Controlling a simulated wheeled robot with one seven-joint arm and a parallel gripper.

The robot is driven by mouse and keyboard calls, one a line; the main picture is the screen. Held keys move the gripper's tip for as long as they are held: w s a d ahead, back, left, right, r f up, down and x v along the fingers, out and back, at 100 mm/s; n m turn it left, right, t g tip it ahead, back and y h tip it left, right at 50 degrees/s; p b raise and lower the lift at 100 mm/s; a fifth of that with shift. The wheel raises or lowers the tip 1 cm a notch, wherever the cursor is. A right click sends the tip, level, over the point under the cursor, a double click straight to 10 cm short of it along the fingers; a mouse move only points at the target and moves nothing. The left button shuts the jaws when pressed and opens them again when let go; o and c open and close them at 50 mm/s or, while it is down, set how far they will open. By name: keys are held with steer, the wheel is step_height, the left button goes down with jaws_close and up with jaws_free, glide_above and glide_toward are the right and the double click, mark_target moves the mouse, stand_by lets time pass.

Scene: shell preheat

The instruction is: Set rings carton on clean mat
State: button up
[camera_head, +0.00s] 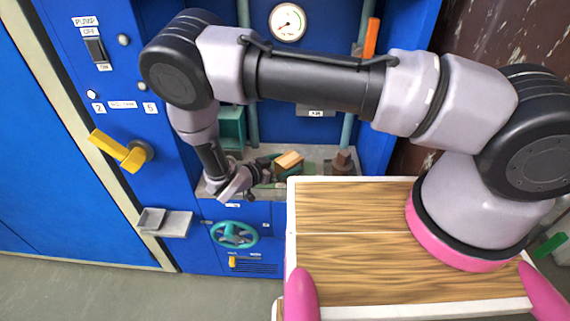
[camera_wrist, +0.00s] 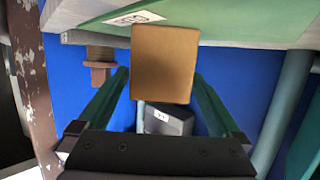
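The carton is a small brown box (camera_head: 288,161) at the end of my gripper (camera_head: 268,163) in the head view, over the grey ledge in the blue cabinet. In the wrist view the carton (camera_wrist: 164,64) fills the space between the two teal fingers (camera_wrist: 162,75). Both fingertips appear to press its sides. A green flat surface with a white label, seemingly the mat (camera_wrist: 240,24), lies beyond the carton at the top of the wrist view. I cannot tell whether the carton touches it. The head view mostly hides the mat behind my gripper and the carton.
A brown fitting (camera_head: 343,162) stands on the ledge to the right. Teal pipes (camera_head: 348,130) rise behind it. A teal box (camera_head: 231,127) stands behind my wrist. A teal handwheel (camera_head: 234,234) and a grey tray (camera_head: 165,222) project below.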

steer(key=v, duration=1.2)
steer(key=shift+r, duration=0.1)
